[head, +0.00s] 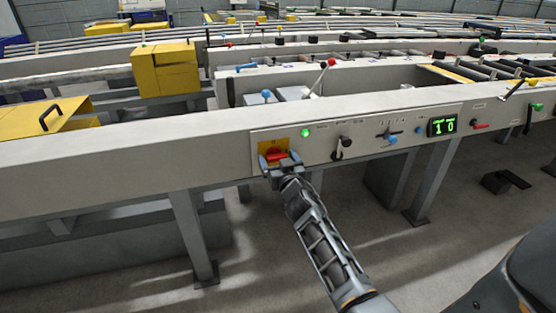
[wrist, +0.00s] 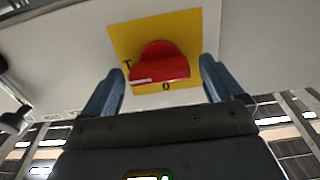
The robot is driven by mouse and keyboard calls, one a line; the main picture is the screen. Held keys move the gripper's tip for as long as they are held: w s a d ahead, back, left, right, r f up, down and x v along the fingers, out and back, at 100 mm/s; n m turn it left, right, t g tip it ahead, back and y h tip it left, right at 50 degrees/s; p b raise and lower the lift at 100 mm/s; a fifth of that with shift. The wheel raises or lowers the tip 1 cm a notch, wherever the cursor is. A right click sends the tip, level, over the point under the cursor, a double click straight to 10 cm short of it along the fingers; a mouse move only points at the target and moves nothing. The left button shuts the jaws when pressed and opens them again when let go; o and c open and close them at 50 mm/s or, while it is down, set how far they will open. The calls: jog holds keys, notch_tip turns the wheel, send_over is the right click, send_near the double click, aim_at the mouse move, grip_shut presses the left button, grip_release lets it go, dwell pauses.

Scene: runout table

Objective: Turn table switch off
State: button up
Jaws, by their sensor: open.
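The table switch is a red rotary knob (wrist: 160,65) on a yellow square plate (wrist: 192,28), set in the front panel (head: 330,140) of the long grey table. In the wrist view the letters "T" and "0" show beside the knob on the plate. The knob also shows in the head view (head: 275,153). My gripper (wrist: 163,88) is open, with one blue-grey finger on each side of the knob's lower part. It also shows in the head view (head: 281,162), right in front of the switch. I cannot tell whether the fingers touch the knob.
A green lamp (head: 305,133) is lit above and right of the switch. A black lever (head: 343,146), a blue knob (head: 392,141) and a green display (head: 442,126) sit farther right on the panel. Table legs (head: 192,235) stand below.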

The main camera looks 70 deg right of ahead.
jog(key=c, duration=1)
jog(key=shift+c, duration=0.2)
jog(key=shift+n, duration=0.4)
jog(key=n, duration=0.3)
jog(key=shift+w+r, duration=0.1)
jog(key=n, duration=0.5)
jog(key=shift+a, duration=0.1)
jog(key=n, duration=0.4)
jog(key=shift+w+n, duration=0.15)
jog(key=shift+n, duration=0.15)
jog(key=shift+w+a+n, duration=0.1)
jog(key=shift+n, duration=2.2)
